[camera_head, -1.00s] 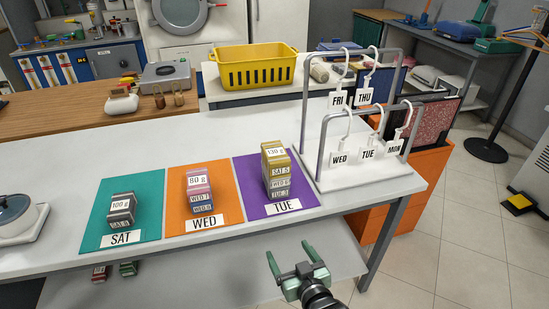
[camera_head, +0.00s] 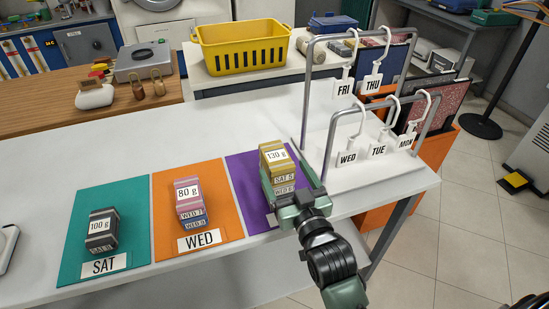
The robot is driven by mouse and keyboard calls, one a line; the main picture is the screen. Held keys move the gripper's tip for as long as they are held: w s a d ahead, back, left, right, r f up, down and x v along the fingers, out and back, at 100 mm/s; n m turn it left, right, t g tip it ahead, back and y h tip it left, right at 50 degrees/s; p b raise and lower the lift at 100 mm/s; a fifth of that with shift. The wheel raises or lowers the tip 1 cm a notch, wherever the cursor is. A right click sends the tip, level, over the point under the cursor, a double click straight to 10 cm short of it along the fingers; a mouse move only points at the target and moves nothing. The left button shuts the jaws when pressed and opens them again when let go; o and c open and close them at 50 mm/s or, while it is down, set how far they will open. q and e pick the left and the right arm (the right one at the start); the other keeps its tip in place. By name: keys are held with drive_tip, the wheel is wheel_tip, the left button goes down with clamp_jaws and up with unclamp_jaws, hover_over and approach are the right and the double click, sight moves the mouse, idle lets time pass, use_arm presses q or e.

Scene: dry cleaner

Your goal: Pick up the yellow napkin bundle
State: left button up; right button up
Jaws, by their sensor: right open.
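The yellow bundle (camera_head: 276,157), labelled 130 g, lies on top of a stack on the purple mat (camera_head: 240,172). Grey-green bundles (camera_head: 284,182) marked SAT 5 and WED 6 are under it. My right gripper (camera_head: 291,187) is open at the stack. Its fingers appear to reach along the stack's lower part, below the yellow bundle; I cannot tell whether they touch it. The gripper hides the stack's bottom and the mat's front label. My left gripper is not in view.
A pink bundle (camera_head: 187,191) stands on the orange WED mat (camera_head: 225,213), a dark grey bundle (camera_head: 101,227) on the teal SAT mat (camera_head: 75,250). A yellow basket (camera_head: 240,48) is behind.

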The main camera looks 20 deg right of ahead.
sight(276, 158)
drive_tip(key=shift+w, duration=1.05)
drive_tip(key=w, duration=0.3)
drive_tip(key=shift+w+a+f+p, duration=0.15)
drive_tip(key=shift+w+a+p, duration=0.05)
drive_tip(key=shift+w+p, duration=0.15)
drive_tip(key=shift+w, duration=0.2)
drive_tip(key=c, duration=1.7)
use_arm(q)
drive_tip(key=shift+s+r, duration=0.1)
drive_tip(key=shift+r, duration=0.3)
